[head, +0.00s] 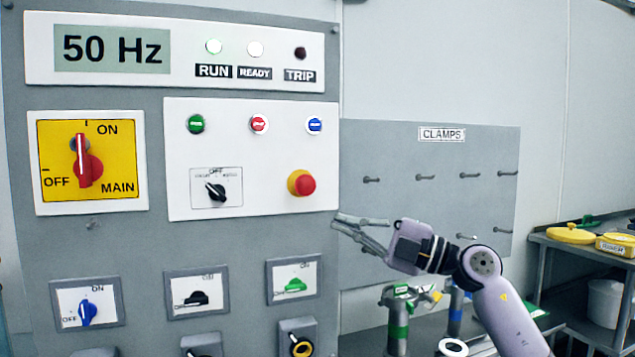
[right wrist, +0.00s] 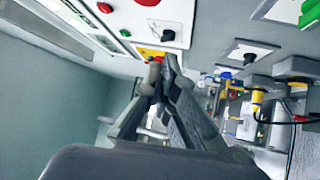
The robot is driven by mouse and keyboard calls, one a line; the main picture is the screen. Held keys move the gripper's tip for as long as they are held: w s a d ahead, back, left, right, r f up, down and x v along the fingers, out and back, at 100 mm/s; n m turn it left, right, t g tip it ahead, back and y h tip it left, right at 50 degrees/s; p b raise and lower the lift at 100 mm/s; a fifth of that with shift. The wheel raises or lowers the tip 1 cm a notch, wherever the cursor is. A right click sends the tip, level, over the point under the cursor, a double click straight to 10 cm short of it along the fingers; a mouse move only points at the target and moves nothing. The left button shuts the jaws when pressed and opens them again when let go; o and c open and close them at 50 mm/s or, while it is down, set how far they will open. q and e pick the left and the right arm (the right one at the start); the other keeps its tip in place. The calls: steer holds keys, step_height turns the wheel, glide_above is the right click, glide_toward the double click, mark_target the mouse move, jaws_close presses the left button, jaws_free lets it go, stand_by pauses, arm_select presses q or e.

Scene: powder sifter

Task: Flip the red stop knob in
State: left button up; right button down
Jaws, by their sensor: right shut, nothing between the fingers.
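The control panel (head: 250,160) carries a red mushroom stop knob (head: 301,184) on a yellow collar, at the right of its white plate. A red knob also shows at the top edge of the right wrist view (right wrist: 147,2), cut off. A smaller red button (head: 259,125) sits above, between a green and a blue one. A red rotary MAIN knob (head: 86,165) is on a yellow plate, its handle upright. My right gripper (head: 338,222) is shut and empty, below and right of the stop knob, apart from it. My left gripper is not in view.
A black selector (head: 215,191) is left of the stop knob. Several framed switches (head: 294,283) run below. A grey CLAMPS board (head: 400,150) with hooks stands right of the panel, behind my arm.

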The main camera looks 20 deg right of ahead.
mark_target(305, 185)
steer(key=s+d+r+h, duration=0.3)
steer(key=d+r, duration=0.1)
steer(key=r, duration=0.2)
steer(key=shift+s+n+g, duration=0.25)
steer(key=shift+n+g, duration=0.05)
steer(key=shift+n, duration=0.1)
steer(key=shift+d, duration=0.1)
steer(key=w+d+p+x, duration=0.2)
steer(key=p+x, duration=0.5)
steer(key=x, duration=0.6)
steer(key=shift+f, duration=0.2)
